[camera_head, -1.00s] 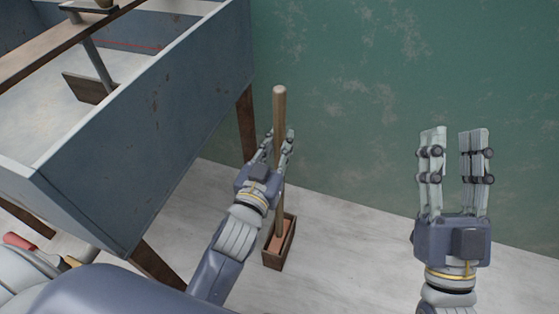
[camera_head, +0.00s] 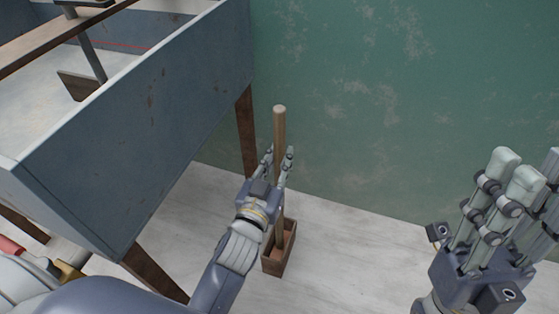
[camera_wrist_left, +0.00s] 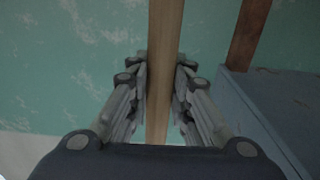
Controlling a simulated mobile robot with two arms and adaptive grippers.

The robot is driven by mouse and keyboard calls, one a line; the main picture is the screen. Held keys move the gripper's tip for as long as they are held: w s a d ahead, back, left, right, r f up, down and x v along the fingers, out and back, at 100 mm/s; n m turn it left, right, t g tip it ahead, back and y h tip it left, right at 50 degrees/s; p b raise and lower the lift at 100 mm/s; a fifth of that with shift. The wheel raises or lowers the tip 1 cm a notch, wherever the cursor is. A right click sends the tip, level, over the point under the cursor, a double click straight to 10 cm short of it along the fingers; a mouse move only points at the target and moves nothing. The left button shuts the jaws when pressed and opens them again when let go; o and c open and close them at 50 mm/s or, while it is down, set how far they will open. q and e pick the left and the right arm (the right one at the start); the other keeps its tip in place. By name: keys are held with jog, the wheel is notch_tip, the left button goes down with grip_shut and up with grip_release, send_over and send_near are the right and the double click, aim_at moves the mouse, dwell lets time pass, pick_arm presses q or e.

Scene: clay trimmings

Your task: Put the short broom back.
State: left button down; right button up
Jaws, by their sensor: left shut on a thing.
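The short broom's wooden handle (camera_head: 279,128) stands upright near the green wall. My left gripper (camera_head: 278,160) is shut on the handle partway up. In the left wrist view the handle (camera_wrist_left: 165,45) runs between the two fingers of the left gripper (camera_wrist_left: 160,85). A small wooden box (camera_head: 285,258) stands on the floor under the gripper. The handle's lower end goes down into the box; the broom's bottom is hard to make out there. My right gripper (camera_head: 524,205) is at the right, empty, with its fingers apart.
A blue-grey walled table (camera_head: 140,130) on brown wooden legs (camera_head: 246,130) stands close on the left. The green wall (camera_head: 400,100) is right behind the broom. The pale floor (camera_head: 350,265) right of the box is clear.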

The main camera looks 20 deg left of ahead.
dwell(0.3)
pick_arm(q)
jog(key=shift+f, duration=0.15)
jog(key=c, duration=1.5)
grip_release()
jog(key=shift+o, duration=0.2)
